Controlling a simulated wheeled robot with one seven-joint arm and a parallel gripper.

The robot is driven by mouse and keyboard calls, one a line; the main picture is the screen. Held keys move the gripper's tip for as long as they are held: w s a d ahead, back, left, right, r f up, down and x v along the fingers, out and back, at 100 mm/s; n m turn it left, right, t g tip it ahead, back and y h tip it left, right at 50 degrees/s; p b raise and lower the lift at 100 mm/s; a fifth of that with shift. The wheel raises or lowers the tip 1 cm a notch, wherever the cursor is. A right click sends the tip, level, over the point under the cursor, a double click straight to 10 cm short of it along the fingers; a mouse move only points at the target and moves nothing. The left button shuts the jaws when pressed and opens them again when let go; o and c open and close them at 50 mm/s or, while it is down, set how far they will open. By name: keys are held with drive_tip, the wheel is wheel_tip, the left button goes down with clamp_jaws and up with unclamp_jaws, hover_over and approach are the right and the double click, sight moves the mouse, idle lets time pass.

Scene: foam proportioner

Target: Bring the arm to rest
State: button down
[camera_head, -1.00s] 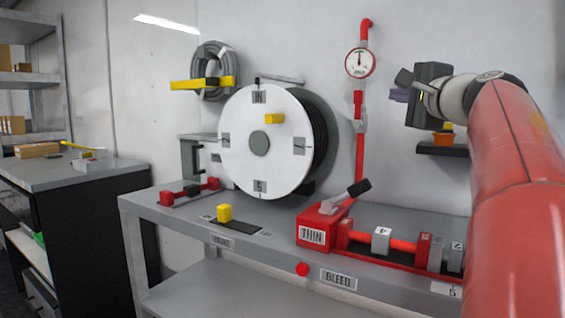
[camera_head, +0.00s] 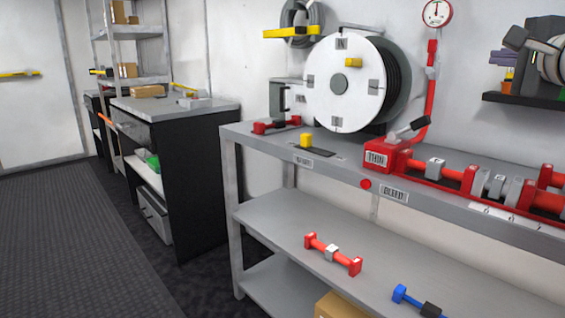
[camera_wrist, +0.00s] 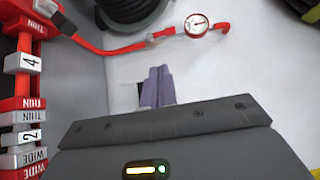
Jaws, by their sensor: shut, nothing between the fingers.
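My gripper (camera_head: 497,57) shows at the upper right of the head view, with purple fingers pointing left and a dark grey body. In the wrist view, the purple fingers (camera_wrist: 157,84) are together with nothing between them. The gripper is in the air in front of the white wall, apart from the bench. Most of my arm is outside the head view.
A pressure gauge (camera_head: 437,13) is on the wall. A small dark shelf (camera_head: 525,100) shows below my gripper. Floor (camera_head: 60,240) is clear at left.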

drive_tip(key=s+a+f+n+g+y, duration=0.25)
drive_tip(key=a+f+n, duration=0.25)
drive_tip(key=a+f, duration=0.5)
drive_tip(key=s+a+f+n+g+y, duration=0.1)
drive_tip(key=s+a+f+n+g, duration=0.3)
drive_tip(key=a+f, duration=0.55)
drive_tip(key=s+a+f+n+g+h, duration=0.1)
drive_tip(key=s+f+n, duration=0.4)
drive_tip(key=f, duration=0.7)
drive_tip(key=s+a+f+n+g+h, duration=0.2)
drive_tip(key=s+a+f+n+g, duration=0.1)
drive_tip(key=s+f, duration=0.6)
wheel_tip(320, 180, down, 3)
drive_tip(key=shift+a+r+n+g, duration=0.1)
drive_tip(key=shift+a+n+g, duration=0.15)
drive_tip(key=shift+n+g, duration=0.7)
